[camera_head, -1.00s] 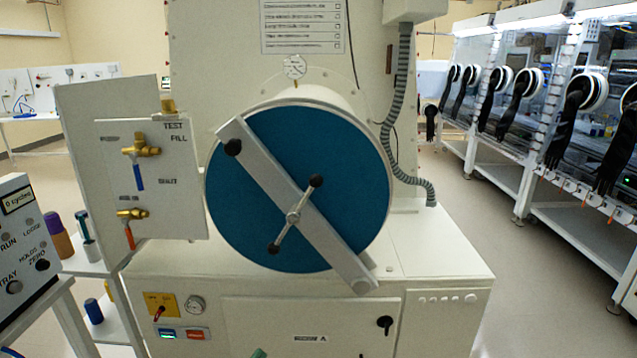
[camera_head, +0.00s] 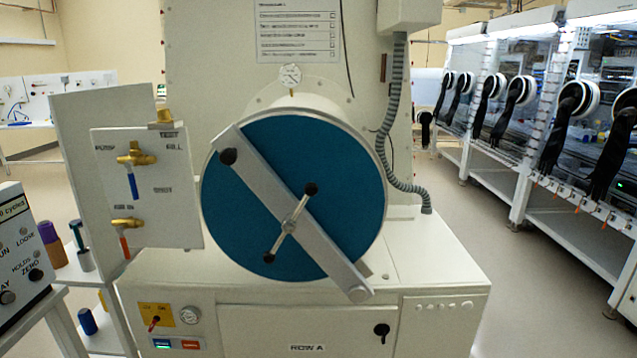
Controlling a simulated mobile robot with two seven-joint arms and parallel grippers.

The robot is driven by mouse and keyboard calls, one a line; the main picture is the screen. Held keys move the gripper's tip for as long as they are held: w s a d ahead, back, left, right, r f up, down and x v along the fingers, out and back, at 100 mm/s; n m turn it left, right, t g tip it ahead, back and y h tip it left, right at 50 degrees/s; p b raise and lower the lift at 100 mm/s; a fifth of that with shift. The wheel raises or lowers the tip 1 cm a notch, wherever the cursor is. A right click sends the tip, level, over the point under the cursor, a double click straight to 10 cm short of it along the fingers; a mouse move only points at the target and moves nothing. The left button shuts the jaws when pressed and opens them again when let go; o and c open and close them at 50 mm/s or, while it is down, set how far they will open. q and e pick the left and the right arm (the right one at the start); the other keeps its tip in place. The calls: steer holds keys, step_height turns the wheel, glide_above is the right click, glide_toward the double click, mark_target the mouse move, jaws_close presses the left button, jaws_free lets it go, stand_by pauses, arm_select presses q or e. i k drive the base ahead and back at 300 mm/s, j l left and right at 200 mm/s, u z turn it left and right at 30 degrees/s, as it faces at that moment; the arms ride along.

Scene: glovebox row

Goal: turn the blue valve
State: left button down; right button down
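The blue valve is the blue-handled brass valve (camera_head: 134,186) at the upper part of the white side panel (camera_head: 165,215), left of the big round blue door. Its blue lever hangs straight down from the brass body, between the labels around it. A second brass valve (camera_head: 126,226) with an orange-red lever hanging down sits below it. Neither of my grippers shows in the head view.
The round blue door (camera_head: 330,190) with its diagonal bar (camera_head: 265,195) stands right of the panel. A control box (camera_head: 22,245) is at the left edge, near a shelf with coloured cylinders. Gloveboxes (camera_head: 590,130) line the right. Floor (camera_head: 545,300) is clear between.

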mark_target(129, 165)
steer(key=u, duration=1.75)
steer(key=z, duration=1.6)
steer(key=i+j+u, duration=0.15)
steer(key=u, duration=0.3)
steer(key=i+u, duration=0.25)
steer(key=u, duration=0.15)
